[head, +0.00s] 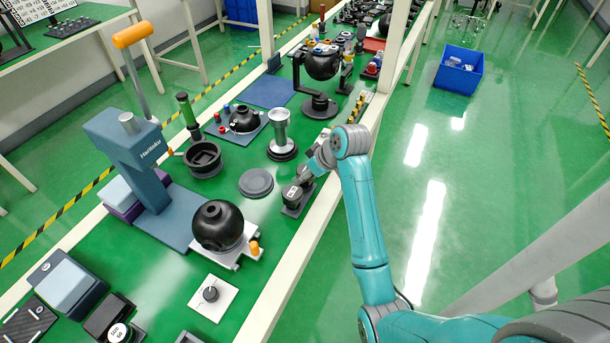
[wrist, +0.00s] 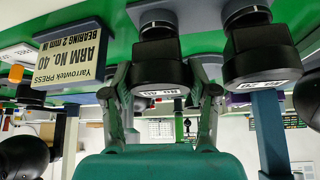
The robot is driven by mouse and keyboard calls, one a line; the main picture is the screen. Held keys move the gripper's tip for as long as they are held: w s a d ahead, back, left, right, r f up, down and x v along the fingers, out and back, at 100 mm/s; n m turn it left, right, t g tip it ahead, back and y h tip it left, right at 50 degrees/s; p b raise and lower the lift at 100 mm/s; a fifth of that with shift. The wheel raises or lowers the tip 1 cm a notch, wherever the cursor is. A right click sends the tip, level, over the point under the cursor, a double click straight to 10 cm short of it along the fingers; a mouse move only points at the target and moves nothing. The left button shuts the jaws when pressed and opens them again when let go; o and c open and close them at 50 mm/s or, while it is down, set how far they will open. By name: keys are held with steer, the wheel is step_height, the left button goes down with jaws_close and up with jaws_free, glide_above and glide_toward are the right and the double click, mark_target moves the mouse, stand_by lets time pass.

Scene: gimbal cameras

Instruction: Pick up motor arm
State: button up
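A black motor arm (wrist: 158,72) with a white label that seems to read No. 40 is ahead of my gripper in the upside-down wrist view. My gripper (wrist: 165,90) has its two fingers spread, one on each side of this black body. I cannot tell whether either finger touches it. A second black motor arm (wrist: 262,62), with a label that may read No. 20, is to the right, outside the fingers. In the head view my gripper (head: 301,184) reaches down over dark parts on a small plate at the bench's right edge, partly hiding them.
A sign (wrist: 70,55) reads Yarrowtek PRESS, ARM No. 40, BEARING 2 mm IN. The green bench (head: 205,270) holds a blue press (head: 135,150) with an orange-handled lever, a black sphere (head: 218,225) and a grey disc (head: 256,182). Open floor is to the right, with a blue crate (head: 458,70).

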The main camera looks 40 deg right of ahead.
steer(key=c, duration=0.4)
steer(key=shift+c, duration=0.2)
step_height(320, 180, up, 10)
stand_by(1.0)
